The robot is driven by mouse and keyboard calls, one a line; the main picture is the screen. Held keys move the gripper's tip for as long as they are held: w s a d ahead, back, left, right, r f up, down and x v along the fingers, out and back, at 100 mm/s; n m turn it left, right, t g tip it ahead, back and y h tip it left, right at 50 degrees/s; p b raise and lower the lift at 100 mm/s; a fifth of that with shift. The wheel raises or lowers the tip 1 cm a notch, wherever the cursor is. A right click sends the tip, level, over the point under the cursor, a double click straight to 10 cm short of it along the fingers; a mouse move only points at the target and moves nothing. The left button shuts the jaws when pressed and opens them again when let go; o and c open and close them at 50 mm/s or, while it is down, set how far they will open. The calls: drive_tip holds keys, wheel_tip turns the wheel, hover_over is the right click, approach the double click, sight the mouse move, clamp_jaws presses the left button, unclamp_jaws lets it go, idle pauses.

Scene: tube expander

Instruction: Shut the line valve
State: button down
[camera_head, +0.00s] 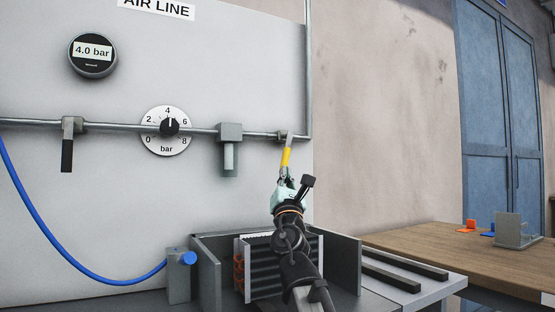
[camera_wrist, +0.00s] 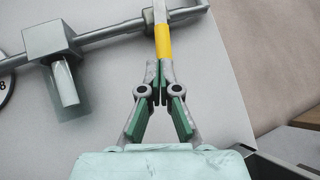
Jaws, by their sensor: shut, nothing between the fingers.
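A lever valve (camera_head: 287,137) sits on the pipe at the right side of the panel, close to the vertical pipe. Its grey lever with a yellow sleeve (camera_head: 286,156) points down, slightly tilted, across the pipe's direction. In the wrist view the yellow sleeve (camera_wrist: 163,42) is straight ahead of my fingers. My gripper (camera_head: 283,180) is shut with nothing held, just below the lever's lower end. In the wrist view its closed fingertips (camera_wrist: 159,72) overlap the lever's end; I cannot tell whether they touch it.
Left along the pipe are a filter bowl (camera_head: 229,147), a regulator dial (camera_head: 167,129) and a dark-handled valve (camera_head: 67,150). A gauge (camera_head: 92,54) reads 4.0 bar. A blue hose (camera_head: 65,252) hangs left. Below stands an open grey box (camera_head: 208,270); right is a wooden table (camera_head: 430,242).

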drive_tip(key=s+a+r+m+g+h+p, duration=0.1)
drive_tip(key=a+r+m+g+h+p, duration=0.15)
drive_tip(key=r+m+h+p, duration=0.75)
drive_tip(key=a+f+m+g+y+p, duration=0.1)
drive_tip(key=a+m+g+p, duration=0.3)
drive_tip(key=p, duration=1.2)
drive_tip(key=s+a+f+m+g+p, duration=0.1)
drive_tip(key=s+a+m+g+p, duration=0.5)
drive_tip(key=p, duration=1.5)
drive_tip(key=m+t+p, duration=0.1)
drive_tip(key=p, duration=0.2)
approach(285, 154)
drive_tip(key=w+a+f, duration=0.2)
drive_tip(key=w+a, duration=0.1)
drive_tip(key=w, duration=0.2)
drive_tip(key=shift+h, duration=0.3)
drive_tip(key=shift+w+d+f+p, duration=0.25)
drive_tip(key=shift+w+d+p, duration=0.05)
drive_tip(key=shift+d, duration=0.3)
drive_tip(key=shift+w+d+f+p, duration=0.2)
drive_tip(key=shift+w+d+p, duration=0.15)
drive_tip(key=shift+d, duration=0.25)
drive_tip(key=shift+w+d+f+p, duration=0.25)
drive_tip(key=shift+w+d+p, duration=0.05)
drive_tip(key=shift+d, duration=0.3)
